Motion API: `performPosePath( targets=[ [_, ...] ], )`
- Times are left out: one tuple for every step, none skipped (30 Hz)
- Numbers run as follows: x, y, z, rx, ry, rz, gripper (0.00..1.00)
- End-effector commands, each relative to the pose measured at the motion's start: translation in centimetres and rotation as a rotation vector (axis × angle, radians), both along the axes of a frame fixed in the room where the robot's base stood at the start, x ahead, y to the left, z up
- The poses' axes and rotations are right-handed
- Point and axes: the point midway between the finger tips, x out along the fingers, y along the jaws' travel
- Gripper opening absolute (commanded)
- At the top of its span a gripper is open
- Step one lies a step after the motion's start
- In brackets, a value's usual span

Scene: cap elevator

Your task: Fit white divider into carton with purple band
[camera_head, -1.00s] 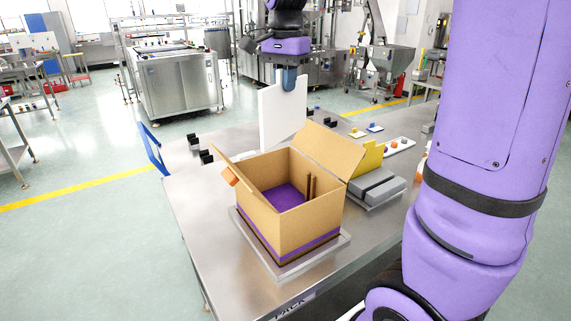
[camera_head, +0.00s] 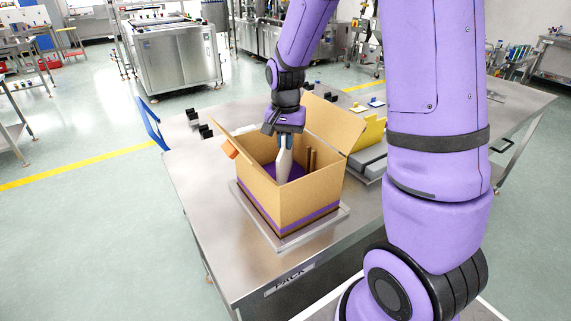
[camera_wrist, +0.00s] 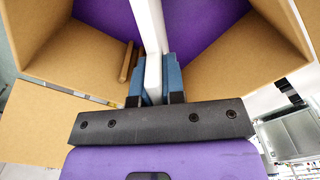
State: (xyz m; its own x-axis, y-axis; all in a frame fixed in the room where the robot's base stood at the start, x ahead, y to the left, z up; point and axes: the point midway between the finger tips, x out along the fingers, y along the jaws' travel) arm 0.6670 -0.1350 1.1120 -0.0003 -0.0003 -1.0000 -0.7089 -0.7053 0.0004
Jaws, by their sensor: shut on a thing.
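The carton with the purple band (camera_head: 290,208) stands open on a metal tray on the table, flaps spread outward. Its floor is purple, and two thin brown strips (camera_head: 310,160) stand upright at an inner wall; they also show in the wrist view (camera_wrist: 129,60). My gripper (camera_head: 285,142) points down at the carton's opening and is shut on the white divider (camera_head: 284,165). The divider stands edge-on inside the carton, its lower part hidden by the near wall. In the wrist view the blue fingers (camera_wrist: 156,82) clamp the divider (camera_wrist: 152,50), which reaches toward the purple floor.
A metal tray (camera_head: 243,206) lies under the carton. A yellow piece (camera_head: 371,134) and grey blocks (camera_head: 372,158) lie right of it, partly behind my arm. The front table area is clear.

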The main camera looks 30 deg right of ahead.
Motion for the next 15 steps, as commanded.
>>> performPosePath(
  targets=[
    [0.0, 0.0, -0.7, 0.000, 0.003, 0.000, 0.00],
    [0.0, 0.0, -0.9, 0.001, 0.002, 0.000, 0.00],
    [0.0, 0.0, -1.2, 0.000, 0.001, 0.000, 0.00],
    [0.0, 0.0, -1.3, 0.001, 0.001, 0.000, 0.00],
    [0.0, 0.0, -1.5, 0.001, 0.001, 0.000, 0.00],
    [0.0, 0.0, -1.7, 0.000, 0.001, -0.001, 0.00],
    [0.0, 0.0, -1.9, 0.001, 0.002, -0.001, 0.00],
    [0.0, 0.0, -2.2, 0.001, 0.003, -0.001, 0.00],
    [-0.1, 0.0, -2.6, 0.001, 0.002, -0.001, 0.00],
    [-0.1, 0.0, -3.0, 0.001, 0.002, -0.001, 0.00],
    [0.0, 0.0, -3.5, 0.001, 0.004, -0.001, 0.00],
    [0.0, 0.0, -4.0, 0.001, 0.004, -0.001, 0.00],
    [0.0, 0.0, -4.4, 0.001, 0.003, -0.001, 0.00],
    [0.0, 0.0, -4.7, 0.001, 0.003, -0.002, 0.00],
    [0.0, 0.0, -5.0, 0.001, 0.002, -0.002, 0.00]
  ],
)
